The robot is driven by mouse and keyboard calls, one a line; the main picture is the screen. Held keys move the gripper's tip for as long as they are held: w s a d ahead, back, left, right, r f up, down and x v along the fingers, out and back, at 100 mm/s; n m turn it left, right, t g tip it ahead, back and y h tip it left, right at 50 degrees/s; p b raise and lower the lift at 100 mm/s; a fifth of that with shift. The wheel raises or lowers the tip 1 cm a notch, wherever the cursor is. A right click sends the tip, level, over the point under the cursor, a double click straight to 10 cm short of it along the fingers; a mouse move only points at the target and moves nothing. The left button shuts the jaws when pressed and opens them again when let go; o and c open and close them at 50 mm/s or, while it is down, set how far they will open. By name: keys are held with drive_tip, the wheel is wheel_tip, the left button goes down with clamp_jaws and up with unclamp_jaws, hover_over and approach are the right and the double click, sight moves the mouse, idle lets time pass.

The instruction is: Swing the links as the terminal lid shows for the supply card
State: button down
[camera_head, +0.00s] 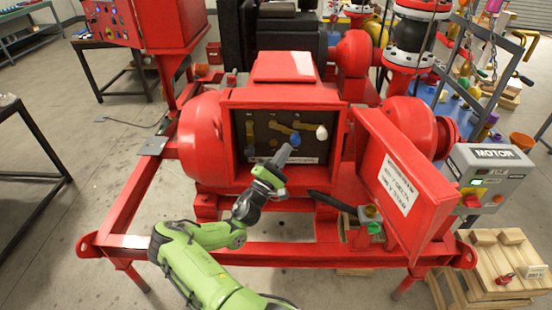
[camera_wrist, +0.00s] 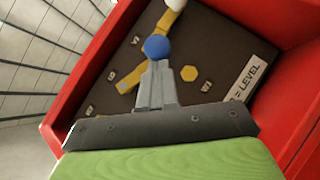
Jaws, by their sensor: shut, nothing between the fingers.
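The red terminal box (camera_head: 228,150) stands open, with brass links on its dark board. One link (camera_head: 250,132) stands upright at the left. A blue knob (camera_head: 295,139) sits on a slanted link (camera_wrist: 130,80), and a white knob (camera_head: 321,132) is to its right. The blue knob (camera_wrist: 157,46) and white knob (camera_wrist: 175,4) also show in the wrist view. My gripper (camera_head: 290,149) is shut and empty, its tips at the blue knob's lower edge; contact is unclear. The open terminal lid (camera_head: 428,205) carries a white label (camera_head: 397,184), too small to read surely.
A black bar (camera_head: 330,201) juts below the terminal box. The red skid frame (camera_head: 300,256) runs across in front. A wooden pallet (camera_head: 485,265) lies at the lower right.

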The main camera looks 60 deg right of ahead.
drive_tip(key=shift+s+d+r, duration=0.2)
drive_tip(key=shift+s+r, duration=0.25)
drive_tip(key=shift+s+d+r, duration=0.2)
drive_tip(key=shift+s+r, duration=0.2)
drive_tip(key=shift+r, duration=0.05)
drive_tip(key=shift+f, duration=0.1)
drive_tip(key=w+a+f+b, duration=0.1)
drive_tip(key=a+f+b, duration=0.3)
drive_tip(key=a+f, duration=0.5)
drive_tip(key=shift+w+f, duration=0.15)
drive_tip(key=shift+f, duration=0.1)
